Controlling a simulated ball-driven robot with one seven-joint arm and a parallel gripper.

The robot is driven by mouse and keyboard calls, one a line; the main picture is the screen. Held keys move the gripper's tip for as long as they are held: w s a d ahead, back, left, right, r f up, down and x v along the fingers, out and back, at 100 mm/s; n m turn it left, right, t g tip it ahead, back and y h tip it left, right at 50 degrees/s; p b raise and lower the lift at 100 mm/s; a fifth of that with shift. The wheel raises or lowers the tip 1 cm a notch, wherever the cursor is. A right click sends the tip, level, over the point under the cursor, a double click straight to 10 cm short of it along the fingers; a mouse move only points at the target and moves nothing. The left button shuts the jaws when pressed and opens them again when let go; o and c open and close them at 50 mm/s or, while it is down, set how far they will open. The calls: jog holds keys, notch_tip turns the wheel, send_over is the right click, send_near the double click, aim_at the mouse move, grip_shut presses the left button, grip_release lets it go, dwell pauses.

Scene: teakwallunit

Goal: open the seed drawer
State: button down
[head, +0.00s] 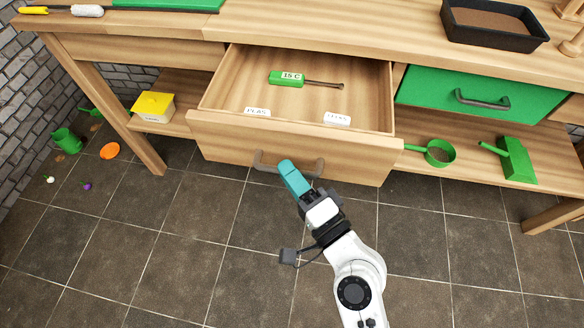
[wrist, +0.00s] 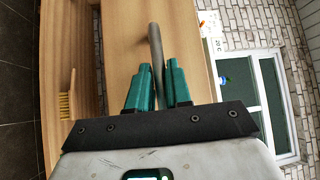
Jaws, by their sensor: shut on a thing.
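The seed drawer (head: 225,140) is a wooden drawer that stands well out of the bench in the head view, with its inside showing. Its grey bar handle (head: 259,163) is on the front panel. My gripper (head: 292,178), with teal fingers, is at the handle and shut on it. In the wrist view the handle (wrist: 155,50) runs between the two teal fingers of my gripper (wrist: 160,88). Inside the drawer lie a green thermometer marked 15 C (head: 288,79) and two white labels, one (head: 257,112) at left and one (head: 337,119) at right.
A green drawer (head: 430,88) sits shut at right. A black tray (head: 490,25) is on the bench top. A green sieve (head: 438,152) and a green scoop (head: 515,160) are on the lower shelf. A yellow-lidded box (head: 153,106) is at left.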

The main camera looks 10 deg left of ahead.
jog(key=shift+f, duration=0.1)
jog(key=c, duration=1.1)
grip_release()
jog(key=b+v, duration=0.3)
jog(key=v, duration=0.7)
jog(key=shift+s+d, duration=0.25)
jog(key=shift+s, duration=0.05)
